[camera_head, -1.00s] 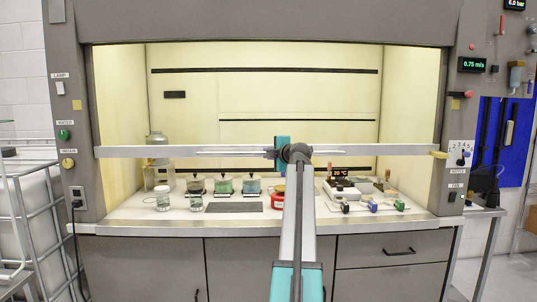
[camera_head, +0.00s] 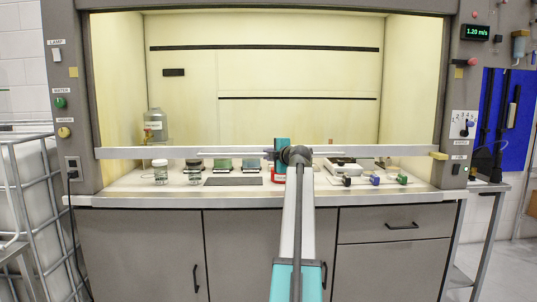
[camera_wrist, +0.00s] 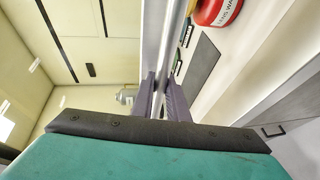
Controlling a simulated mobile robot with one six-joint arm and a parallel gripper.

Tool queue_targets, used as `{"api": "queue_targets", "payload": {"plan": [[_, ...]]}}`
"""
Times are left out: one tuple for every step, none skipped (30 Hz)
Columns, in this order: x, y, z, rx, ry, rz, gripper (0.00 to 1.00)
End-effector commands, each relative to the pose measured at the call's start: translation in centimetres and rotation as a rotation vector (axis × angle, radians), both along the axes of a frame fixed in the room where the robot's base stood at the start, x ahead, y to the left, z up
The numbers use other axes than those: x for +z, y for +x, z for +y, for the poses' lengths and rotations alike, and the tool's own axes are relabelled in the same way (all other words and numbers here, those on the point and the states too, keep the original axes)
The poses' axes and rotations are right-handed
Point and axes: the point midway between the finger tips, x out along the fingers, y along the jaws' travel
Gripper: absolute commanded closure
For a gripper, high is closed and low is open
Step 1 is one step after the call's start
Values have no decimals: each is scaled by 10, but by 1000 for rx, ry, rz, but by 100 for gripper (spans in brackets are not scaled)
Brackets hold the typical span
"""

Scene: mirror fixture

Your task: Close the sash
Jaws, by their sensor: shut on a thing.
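The sash shows as a pale horizontal bottom rail (camera_head: 390,150) across the fume hood opening, low above the worktop (camera_head: 120,187). A gap remains between rail and worktop, with glassware visible in it. A thin handle bar (camera_head: 222,154) runs along the rail's front. My gripper (camera_head: 280,154) is at the middle of the rail. In the wrist view, the two dark fingers of my gripper (camera_wrist: 164,95) are closed around the metal bar (camera_wrist: 168,45). My arm hides part of the worktop and rail centre.
Inside stand jars (camera_head: 160,172), beakers (camera_head: 222,165), a red container (camera_wrist: 217,10) and several small coloured-capped items (camera_head: 375,180). The front sill (camera_head: 140,201) and drawers (camera_head: 400,225) lie below. An airflow display (camera_head: 475,32) reads 1.20 m/s.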

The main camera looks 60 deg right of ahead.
Motion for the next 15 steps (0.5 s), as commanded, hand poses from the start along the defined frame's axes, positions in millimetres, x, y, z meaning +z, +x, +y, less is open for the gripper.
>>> {"api": "queue_targets", "payload": {"plan": [[-18,0,1,2,4,6,100],[-22,0,1,2,5,5,100],[-28,-1,1,2,5,5,100],[-32,0,1,2,5,5,100],[-37,0,1,2,4,4,100],[-43,0,1,2,4,4,100],[-47,0,1,2,4,4,100],[-52,0,1,2,4,4,100],[-58,0,1,3,4,4,100],[-62,0,1,3,4,5,100],[-67,0,1,3,4,5,100],[-73,0,1,3,4,5,100],[-77,0,1,3,4,5,100],[-81,0,1,3,4,5,100],[-87,0,1,2,3,4,100]]}}
